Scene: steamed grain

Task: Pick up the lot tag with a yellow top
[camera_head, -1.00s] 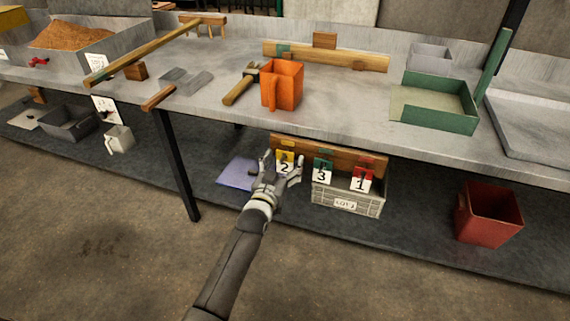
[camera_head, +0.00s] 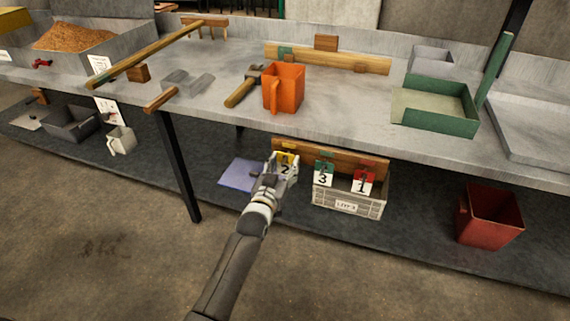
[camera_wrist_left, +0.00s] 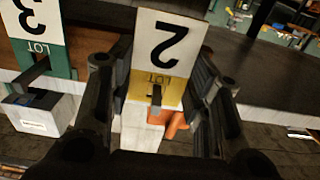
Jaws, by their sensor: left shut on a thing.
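The lot tag with a yellow top (camera_head: 286,167) bears the number 2 and hangs at the left end of the wooden rail (camera_head: 305,152) on the lower shelf. In the left wrist view the tag (camera_wrist_left: 168,45) appears upside down between my fingers, its yellow part close to the fingertips. My left gripper (camera_head: 281,170) is shut on this tag. In the left wrist view the left gripper (camera_wrist_left: 160,95) has one finger on each side of the tag. My right gripper is not in view.
A green-topped tag 3 (camera_head: 323,174) and a red-topped tag 1 (camera_head: 363,181) hang to the right, over a grey crate (camera_head: 348,206). A blue-violet sheet (camera_head: 240,174) lies to the left. The tabletop edge overhangs the rail. A red bin (camera_head: 489,216) stands far right.

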